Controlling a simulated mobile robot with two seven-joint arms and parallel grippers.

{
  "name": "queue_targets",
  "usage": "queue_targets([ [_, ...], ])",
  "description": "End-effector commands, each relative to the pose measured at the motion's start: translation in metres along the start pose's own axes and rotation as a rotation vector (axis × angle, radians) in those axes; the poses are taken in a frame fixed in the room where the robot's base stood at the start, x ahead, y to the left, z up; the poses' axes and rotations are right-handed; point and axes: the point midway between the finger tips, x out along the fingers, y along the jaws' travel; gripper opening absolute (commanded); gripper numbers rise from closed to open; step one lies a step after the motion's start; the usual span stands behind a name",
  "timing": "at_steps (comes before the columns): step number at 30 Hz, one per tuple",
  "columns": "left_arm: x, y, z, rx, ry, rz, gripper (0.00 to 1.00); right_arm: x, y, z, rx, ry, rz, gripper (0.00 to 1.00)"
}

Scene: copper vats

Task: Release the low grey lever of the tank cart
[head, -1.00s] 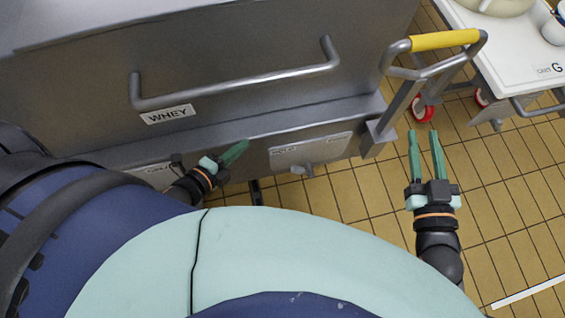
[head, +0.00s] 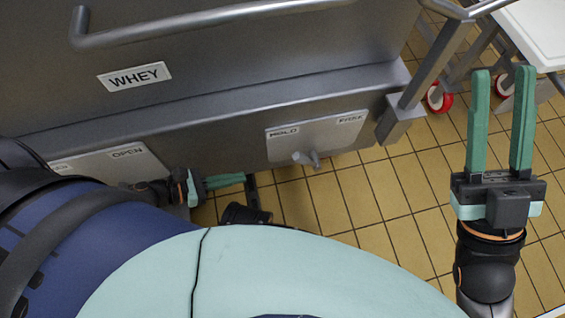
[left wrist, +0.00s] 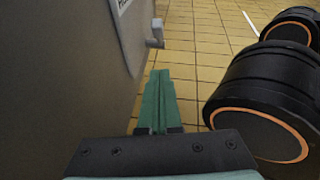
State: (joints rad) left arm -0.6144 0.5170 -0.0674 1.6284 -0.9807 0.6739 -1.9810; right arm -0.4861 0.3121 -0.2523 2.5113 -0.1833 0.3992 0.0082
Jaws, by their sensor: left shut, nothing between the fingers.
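The tank cart's low grey lever (head: 308,158) sticks out from a pale plate (head: 318,136) marked HOLD and PARK, low on the steel front of the cart (head: 230,80). My left gripper (head: 240,179) is shut and empty. It points right, to the left of the lever and slightly lower in the picture, with a gap between them. In the left wrist view, my shut fingers (left wrist: 160,78) point ahead along the cart's side, and a grey lever (left wrist: 155,34) shows beyond their tips. My right gripper (head: 502,75) is open and empty, over the floor at the right.
A second plate (head: 115,165) marked OPEN is partly hidden by my left arm. A WHEY label (head: 134,76) and a long handle (head: 200,20) are higher on the cart. A white-topped cart (head: 540,35) with red wheels stands at the right. Tiled floor (head: 360,200) is clear.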

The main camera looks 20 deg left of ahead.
Motion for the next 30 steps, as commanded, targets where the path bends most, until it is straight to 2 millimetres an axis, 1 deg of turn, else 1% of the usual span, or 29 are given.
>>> queue_targets([
  [5, 0.003, 0.000, 0.000, -0.003, -0.001, 0.001, 0.00, -0.001, 0.000, 0.001, 0.000, -0.002, 0.000, 0.35],
  [8, 0.013, 0.001, -0.001, -0.003, -0.002, 0.002, 0.00, -0.003, -0.002, 0.004, -0.001, -0.004, -0.001, 0.35],
  [11, 0.029, 0.001, -0.001, -0.001, -0.004, 0.002, 0.00, -0.006, -0.004, 0.007, -0.004, -0.006, -0.003, 0.35],
  [21, 0.102, 0.001, -0.001, -0.004, -0.004, 0.002, 0.00, -0.017, -0.011, 0.020, -0.017, -0.015, -0.011, 0.35],
  [22, 0.106, 0.001, 0.002, -0.002, -0.003, 0.002, 0.00, -0.017, -0.011, 0.020, -0.019, -0.016, -0.012, 0.35],
  [24, 0.112, 0.001, 0.014, 0.000, -0.003, 0.001, 0.00, -0.013, -0.009, 0.017, -0.017, -0.020, -0.012, 0.35],
  [30, 0.126, 0.001, 0.027, -0.003, -0.001, 0.002, 0.00, -0.011, -0.008, 0.014, -0.010, -0.016, -0.008, 0.35],
])
